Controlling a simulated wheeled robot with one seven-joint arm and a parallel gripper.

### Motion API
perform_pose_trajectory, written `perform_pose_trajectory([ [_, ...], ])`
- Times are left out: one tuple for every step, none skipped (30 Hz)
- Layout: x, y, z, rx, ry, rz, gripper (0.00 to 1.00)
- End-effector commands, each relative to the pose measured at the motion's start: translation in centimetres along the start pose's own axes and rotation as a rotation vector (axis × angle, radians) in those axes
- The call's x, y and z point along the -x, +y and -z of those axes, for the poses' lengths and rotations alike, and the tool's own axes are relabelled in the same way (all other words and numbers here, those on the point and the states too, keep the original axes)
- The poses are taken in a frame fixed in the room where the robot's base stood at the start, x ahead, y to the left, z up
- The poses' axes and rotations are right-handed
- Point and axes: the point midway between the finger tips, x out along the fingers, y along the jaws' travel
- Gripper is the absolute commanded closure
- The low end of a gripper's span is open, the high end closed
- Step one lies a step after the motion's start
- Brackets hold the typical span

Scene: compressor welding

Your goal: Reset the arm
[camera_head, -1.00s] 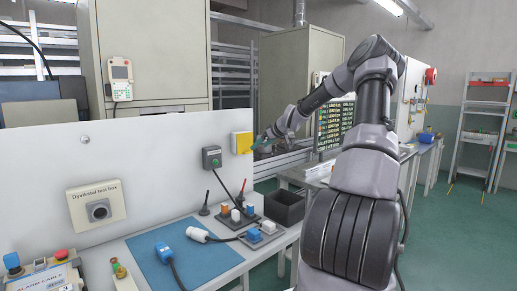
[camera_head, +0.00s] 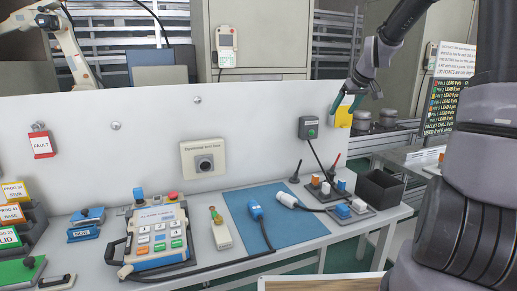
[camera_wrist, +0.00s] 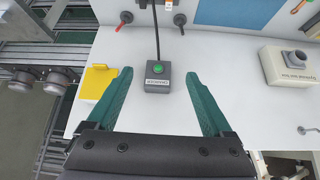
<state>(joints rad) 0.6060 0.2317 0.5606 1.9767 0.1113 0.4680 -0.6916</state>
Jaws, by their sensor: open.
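My gripper (camera_head: 349,101) is at the upper right of the head view, in front of the white panel beside the yellow box (camera_head: 343,117). In the wrist view its two green fingers (camera_wrist: 168,102) are spread wide with nothing between them. The grey box with a green button (camera_wrist: 158,77) shows beyond the fingertips, fixed to the panel, with a black cable. The yellow box (camera_wrist: 97,82) shows by the left finger, partly hidden by it. In the head view my arm covers much of the right side.
The bench holds a blue mat (camera_head: 290,238) with a blue connector (camera_head: 256,211) and a white one (camera_head: 288,199). Several coloured blocks, a black bin (camera_head: 380,190) and a control box (camera_head: 158,238) stand around it. The test box (camera_head: 204,158) is on the panel.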

Motion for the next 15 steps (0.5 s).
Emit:
perform_pose_trajectory([
  [2.1, -1.6, -0.5, -0.01, -0.012, -0.021, 0.15],
  [3.2, -2.4, -1.0, -0.024, -0.02, -0.031, 0.15],
  [4.7, -3.3, -1.6, -0.046, -0.029, -0.045, 0.15],
  [5.8, -4.0, -2.2, -0.065, -0.034, -0.054, 0.15],
  [6.9, -4.7, -2.8, -0.085, -0.037, -0.064, 0.15],
  [8.4, -5.6, -3.5, -0.113, -0.04, -0.075, 0.15],
  [9.5, -6.3, -4.2, -0.135, -0.041, -0.082, 0.15],
  [10.7, -6.9, -4.8, -0.158, -0.04, -0.089, 0.15],
  [12.2, -7.7, -5.7, -0.19, -0.038, -0.097, 0.15],
  [13.3, -8.2, -6.5, -0.215, -0.035, -0.102, 0.15],
  [14.3, -8.9, -7.2, -0.241, -0.033, -0.104, 0.15],
  [15.7, -9.6, -8.2, -0.277, -0.026, -0.105, 0.15],
  [16.7, -10.1, -9.1, -0.304, -0.02, -0.105, 0.15],
  [17.7, -10.6, -9.9, -0.333, -0.016, -0.103, 0.15],
  [19.0, -11.3, -11.1, -0.371, -0.008, -0.099, 0.15],
])
